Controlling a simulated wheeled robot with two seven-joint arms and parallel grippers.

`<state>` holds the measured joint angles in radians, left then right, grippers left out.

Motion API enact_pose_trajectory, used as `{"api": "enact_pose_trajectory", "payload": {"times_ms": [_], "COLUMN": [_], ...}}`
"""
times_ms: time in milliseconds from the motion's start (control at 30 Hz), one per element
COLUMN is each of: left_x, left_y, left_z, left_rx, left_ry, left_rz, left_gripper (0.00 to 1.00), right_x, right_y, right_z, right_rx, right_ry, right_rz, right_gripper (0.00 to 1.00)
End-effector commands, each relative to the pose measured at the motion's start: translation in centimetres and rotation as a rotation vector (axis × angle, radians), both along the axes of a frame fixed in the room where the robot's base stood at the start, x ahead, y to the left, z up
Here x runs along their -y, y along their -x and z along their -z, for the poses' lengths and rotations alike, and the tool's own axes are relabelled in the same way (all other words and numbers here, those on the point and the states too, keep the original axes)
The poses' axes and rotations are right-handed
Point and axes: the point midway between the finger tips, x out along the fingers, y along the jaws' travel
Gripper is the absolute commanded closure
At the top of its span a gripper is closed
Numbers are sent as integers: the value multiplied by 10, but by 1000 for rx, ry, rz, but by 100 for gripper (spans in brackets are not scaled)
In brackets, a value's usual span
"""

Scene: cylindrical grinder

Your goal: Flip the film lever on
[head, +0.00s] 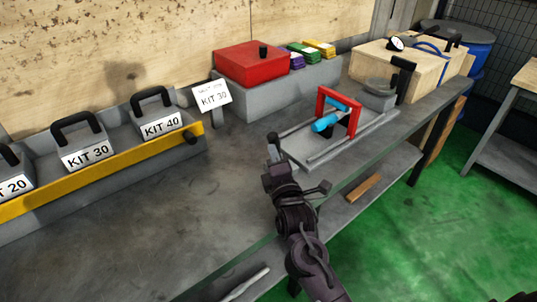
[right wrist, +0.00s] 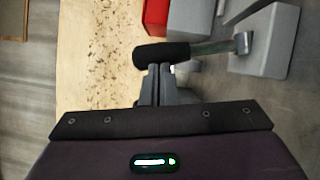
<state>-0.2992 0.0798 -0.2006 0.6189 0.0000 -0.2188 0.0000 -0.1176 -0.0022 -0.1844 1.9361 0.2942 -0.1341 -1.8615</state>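A lever with a black grip (right wrist: 160,54) and a metal shaft (right wrist: 212,47) shows in the right wrist view. Its shaft runs to the right to a grey block (right wrist: 268,42). My right gripper (right wrist: 158,70) has its fingers close together, right at the black grip, and they seem to touch it. I see no part of the grip clearly between them. In the head view my right gripper (head: 274,158) is at the front left of the grey machine bed (head: 310,155), and the lever is hard to separate from it. My left gripper is not in view.
A red frame (head: 322,101) with a blue cylinder (head: 326,122) stands on the bed. A red box (head: 250,66) is behind it. A yellow-edged rack (head: 100,166) with several labelled kit weights is on the left. The front left of the bench (head: 150,235) is clear.

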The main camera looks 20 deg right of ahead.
Motion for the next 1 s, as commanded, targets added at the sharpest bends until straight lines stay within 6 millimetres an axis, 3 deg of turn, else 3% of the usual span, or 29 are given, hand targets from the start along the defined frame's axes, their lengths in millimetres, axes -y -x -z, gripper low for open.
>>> {"api": "enact_pose_trajectory", "payload": {"times_ms": [33, 200, 400, 700, 1000], "left_x": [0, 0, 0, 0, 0], "left_y": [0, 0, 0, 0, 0], "left_z": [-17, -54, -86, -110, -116], "left_rx": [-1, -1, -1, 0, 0], "left_ry": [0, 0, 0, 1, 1], "left_rz": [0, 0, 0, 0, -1], "left_gripper": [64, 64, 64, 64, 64], "right_x": [4, 18, 35, 55, 65], "right_y": [-1, -6, -12, -20, -24], "right_z": [-11, -20, -23, -20, -16], "right_rx": [-12, -63, -126, -197, -196], "right_ry": [-25, -162, -334, -537, -539], "right_rz": [2, 3, 4, 2, 0], "right_gripper": [100, 100, 100, 100, 100]}}
